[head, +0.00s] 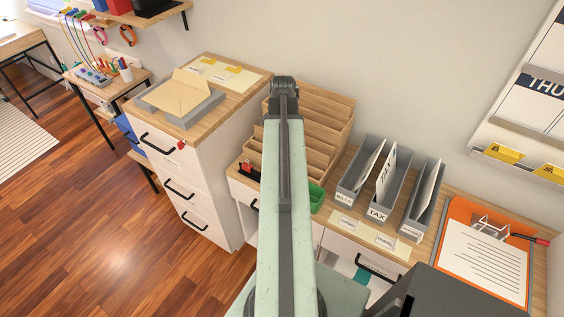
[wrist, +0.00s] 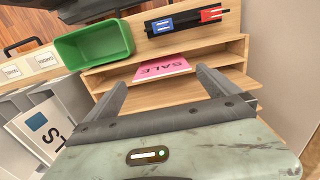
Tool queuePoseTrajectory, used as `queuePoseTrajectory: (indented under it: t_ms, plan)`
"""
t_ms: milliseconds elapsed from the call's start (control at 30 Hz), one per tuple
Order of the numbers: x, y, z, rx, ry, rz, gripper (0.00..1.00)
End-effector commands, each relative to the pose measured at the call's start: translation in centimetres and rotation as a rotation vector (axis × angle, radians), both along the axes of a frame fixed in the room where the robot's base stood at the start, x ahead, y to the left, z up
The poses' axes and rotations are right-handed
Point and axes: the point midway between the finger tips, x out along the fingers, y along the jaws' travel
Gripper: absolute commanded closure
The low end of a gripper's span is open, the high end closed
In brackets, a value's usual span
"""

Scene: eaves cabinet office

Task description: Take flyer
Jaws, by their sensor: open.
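A pink flyer marked SALE (wrist: 163,67) lies in a slot of the wooden sorter (wrist: 225,55) in the wrist view. My gripper (wrist: 160,78) is open, its two fingers apart on either side of the flyer's near edge, with nothing held. Whether the fingers touch the flyer or the shelf, I cannot tell. In the head view the wooden sorter (head: 325,108) stands on the desk against the wall. My arm covers part of it there, and the flyer is hidden.
A green bin (wrist: 95,45) and a black holder with blue and red pieces (wrist: 160,26) sit by the sorter. Grey file holders (head: 379,211) stand to its right in the head view. A drawer cabinet (head: 190,185) with a grey tray and envelope stands left.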

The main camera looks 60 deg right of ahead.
Motion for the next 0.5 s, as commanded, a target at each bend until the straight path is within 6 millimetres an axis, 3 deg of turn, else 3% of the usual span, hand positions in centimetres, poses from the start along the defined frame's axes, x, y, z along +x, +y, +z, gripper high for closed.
queuePoseTrajectory:
  t_ms: [167, 367, 500]
  plan:
    - [0.1, 0.0, -2.6, 0.0, 0.0, 0.003, 0.0]
    - [0.1, 0.1, -2.9, 0.0, 0.0, 0.004, 0.0]
    - [0.2, 0.0, -4.8, 0.0, 0.0, 0.005, 0.0]
